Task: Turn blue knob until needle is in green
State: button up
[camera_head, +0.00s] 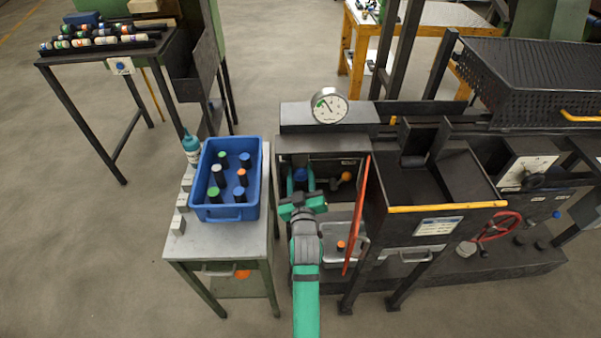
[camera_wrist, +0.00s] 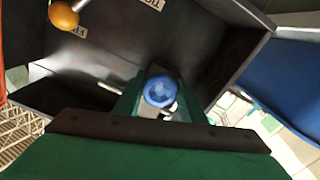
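The blue knob (camera_head: 300,174) sits inside the dark open-fronted bay under the gauge. It also shows in the wrist view as a round blue cap (camera_wrist: 159,91). My gripper (camera_head: 300,182) reaches into the bay, with one green finger on each side of the knob. In the wrist view, my gripper (camera_wrist: 161,98) appears open around the knob; finger contact is not clear. The round gauge (camera_head: 329,106) stands on top of the bay. It has a white face with a green patch at its upper left; the needle's exact place is too small to read.
An orange-yellow ball knob (camera_wrist: 64,15) is right of the blue knob in the head view (camera_head: 346,176). A red panel (camera_head: 357,215) stands at the bay's right. A blue bin (camera_head: 232,212) of cylinders sits on the left cart. A metal tray (camera_head: 334,254) lies below.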

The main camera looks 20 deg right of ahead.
jog(key=shift+m, duration=1.4)
jog(key=o, duration=1)
jog(key=shift+o, duration=0.2)
jog(key=v, duration=1.1)
jog(key=shift+w, duration=0.1)
jog(key=shift+a, duration=0.15)
